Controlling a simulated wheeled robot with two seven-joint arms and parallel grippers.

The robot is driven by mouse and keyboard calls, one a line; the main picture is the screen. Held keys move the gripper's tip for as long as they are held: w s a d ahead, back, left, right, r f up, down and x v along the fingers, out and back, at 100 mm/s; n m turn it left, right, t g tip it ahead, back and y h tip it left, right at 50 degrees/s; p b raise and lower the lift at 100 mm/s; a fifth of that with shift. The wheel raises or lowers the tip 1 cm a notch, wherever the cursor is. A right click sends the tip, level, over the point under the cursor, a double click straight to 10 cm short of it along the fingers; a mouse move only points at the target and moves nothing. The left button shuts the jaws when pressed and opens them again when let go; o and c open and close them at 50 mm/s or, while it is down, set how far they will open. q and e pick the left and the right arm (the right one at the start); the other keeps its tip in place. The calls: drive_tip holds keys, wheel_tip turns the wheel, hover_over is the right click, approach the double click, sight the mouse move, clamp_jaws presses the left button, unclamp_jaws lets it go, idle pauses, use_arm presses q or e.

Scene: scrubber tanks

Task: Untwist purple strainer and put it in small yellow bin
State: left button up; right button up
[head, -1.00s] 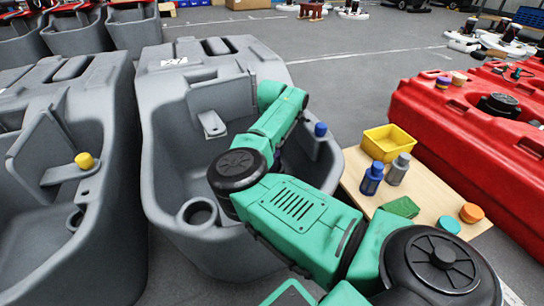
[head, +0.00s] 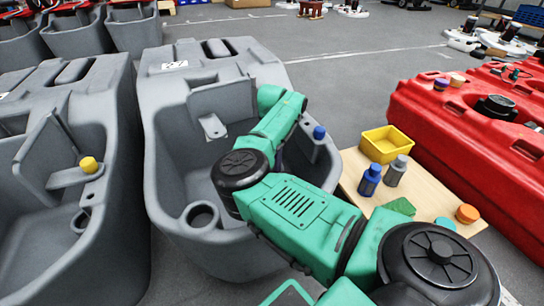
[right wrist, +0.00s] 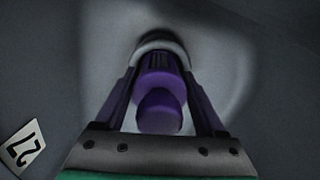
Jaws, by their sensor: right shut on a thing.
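The purple strainer (right wrist: 160,108) shows in the right wrist view, set at a round grey fitting on the tank wall. My right gripper (right wrist: 158,82) is shut on it, one finger on each side. In the head view my green right arm reaches down into the grey tank (head: 170,150); its gripper and the strainer are hidden there behind the arm and tank. The small yellow bin (head: 387,144) stands on the wooden board to the right of the tank and looks empty. My left gripper is not in view.
On the board (head: 352,162) stand a blue bottle (head: 369,180), a grey bottle (head: 396,171), a green sponge (head: 401,207) and an orange lid (head: 467,214). A red tank (head: 450,115) lies to the right. Another grey tank with a yellow cap (head: 88,164) is at left.

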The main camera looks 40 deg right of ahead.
drive_tip(key=shift+r+n+p, duration=0.1)
drive_tip(key=shift+n+p, duration=0.4)
drive_tip(key=shift+n, duration=1)
drive_tip(key=shift+w+n+p, duration=0.1)
drive_tip(key=shift+n+p, duration=0.2)
drive_tip(key=shift+n, duration=0.2)
drive_tip(key=o, duration=1.5)
